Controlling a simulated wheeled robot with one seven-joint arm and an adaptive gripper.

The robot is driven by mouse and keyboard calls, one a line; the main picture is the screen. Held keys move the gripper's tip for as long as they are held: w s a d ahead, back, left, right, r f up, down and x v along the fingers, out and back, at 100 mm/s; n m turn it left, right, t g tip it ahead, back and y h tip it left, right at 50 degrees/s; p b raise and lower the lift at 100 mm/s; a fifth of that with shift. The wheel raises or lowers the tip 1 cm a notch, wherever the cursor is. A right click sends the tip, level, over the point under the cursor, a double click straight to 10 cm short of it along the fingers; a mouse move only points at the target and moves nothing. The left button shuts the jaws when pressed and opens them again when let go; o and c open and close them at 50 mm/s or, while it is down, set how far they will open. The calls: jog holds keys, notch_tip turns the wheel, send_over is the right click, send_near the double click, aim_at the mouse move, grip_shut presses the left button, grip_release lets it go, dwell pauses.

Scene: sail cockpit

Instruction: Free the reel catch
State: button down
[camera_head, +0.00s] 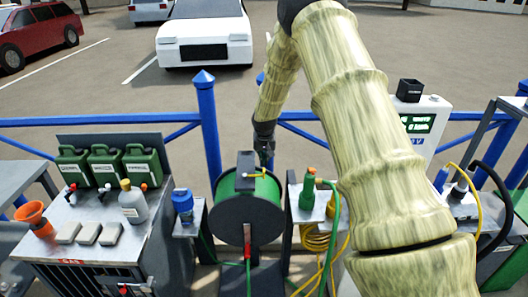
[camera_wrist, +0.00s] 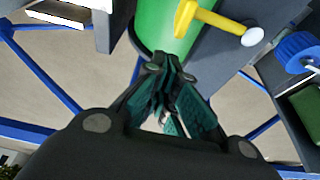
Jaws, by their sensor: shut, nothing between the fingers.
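The reel (camera_head: 245,215) is a green drum with a dark round front flange, standing between two small shelves. A yellow lever (camera_head: 256,175), which looks like the catch, lies across its top. In the wrist view the lever (camera_wrist: 205,17) shows as a yellow bar with a crosspiece at its left end and a pale round knob (camera_wrist: 255,37) at its right. The green drum (camera_wrist: 160,25) is behind it. My gripper (camera_head: 265,160) is shut and empty, pointing down just above and behind the lever. Its fingertips (camera_wrist: 172,62) appear apart from the lever.
A blue fence (camera_head: 206,125) runs behind the reel. A grey cabinet (camera_head: 95,235) with green cans and a grey bottle stands left. A shelf with a green bottle (camera_head: 308,190) and yellow hose (camera_head: 316,238) is close on the right. My arm hides part of the right side.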

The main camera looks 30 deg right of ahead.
jog(key=shift+s+a, duration=0.45)
jog(key=shift+s, duration=0.25)
